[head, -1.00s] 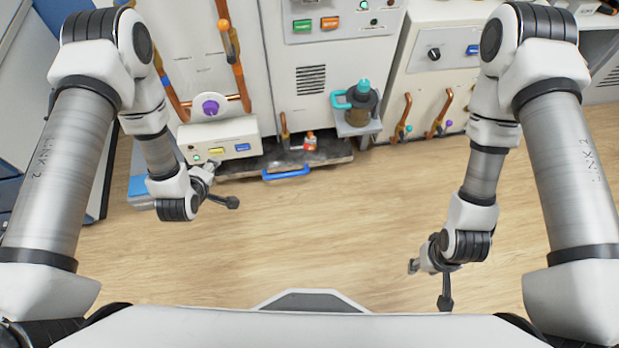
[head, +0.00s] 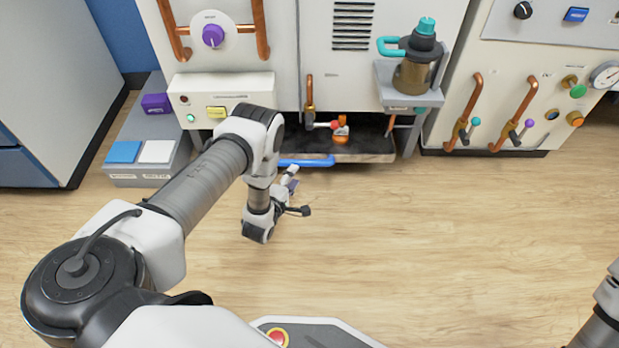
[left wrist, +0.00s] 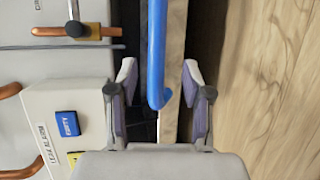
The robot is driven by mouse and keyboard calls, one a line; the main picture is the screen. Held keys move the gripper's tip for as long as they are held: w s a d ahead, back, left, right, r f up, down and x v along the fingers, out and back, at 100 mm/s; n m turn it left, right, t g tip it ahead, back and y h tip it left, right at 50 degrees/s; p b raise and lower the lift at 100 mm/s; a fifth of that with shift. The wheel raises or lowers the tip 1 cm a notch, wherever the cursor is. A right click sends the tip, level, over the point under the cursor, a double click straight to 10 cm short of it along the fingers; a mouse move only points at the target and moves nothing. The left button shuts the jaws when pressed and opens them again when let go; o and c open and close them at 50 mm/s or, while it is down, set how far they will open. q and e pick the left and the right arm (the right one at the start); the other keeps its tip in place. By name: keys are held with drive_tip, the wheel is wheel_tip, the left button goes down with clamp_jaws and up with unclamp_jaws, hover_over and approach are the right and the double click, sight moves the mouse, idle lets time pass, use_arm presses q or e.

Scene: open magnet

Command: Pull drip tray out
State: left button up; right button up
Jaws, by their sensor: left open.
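The drip tray (head: 365,158) sits low under the machine, dark inside with a pale front edge. Its blue handle (head: 307,163) runs along the front, its left part hidden behind my arm. My left gripper (head: 298,190) is low at the handle's left end, open and empty. In the left wrist view the blue handle (left wrist: 157,50) reaches in between the two spread fingers (left wrist: 160,88), and the tray's pale edge (left wrist: 173,65) lies beside it. I cannot tell whether a finger touches the handle. My right gripper is out of the head view.
A jug with a teal handle (head: 413,75) stands on a shelf at right. A grey block with coloured pads (head: 150,135) stands at left. The wooden floor (head: 420,240) in front is clear.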

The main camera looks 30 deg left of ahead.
sight(301, 165)
use_arm(q)
drive_tip(key=b+x, duration=0.3)
drive_tip(key=x, duration=0.3)
drive_tip(key=shift+w+f, duration=0.1)
drive_tip(key=shift+w, duration=0.3)
drive_tip(key=shift+w+b, duration=0.3)
drive_tip(key=shift+w, duration=0.1)
clamp_jaws()
